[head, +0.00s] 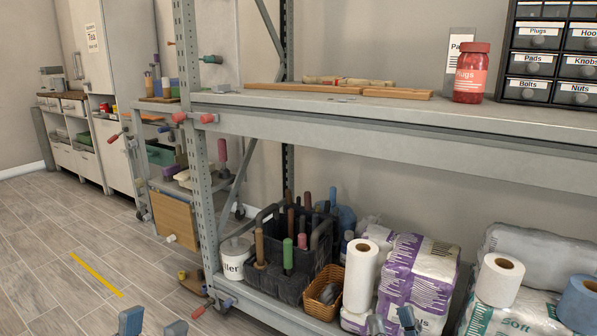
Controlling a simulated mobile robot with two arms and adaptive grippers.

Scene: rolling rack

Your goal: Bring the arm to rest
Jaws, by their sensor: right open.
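The fingertips of my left gripper (153,324) show at the bottom edge, left of the rack and over the floor. They stand apart with nothing visible between them. The fingertips of my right gripper (392,321) show at the bottom edge, in front of the lower shelf's purple-and-white packs (418,275). They are also apart, with no held thing visible. The rest of both grippers and the arms lies below the picture.
The grey metal rack (420,137) fills the right side. Its lower shelf holds a black caddy of tools (318,246), a wicker basket (324,292), a paper roll (361,276) and wrapped packs. A red jar (471,73) stands above. Floor (60,235) at left is largely clear.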

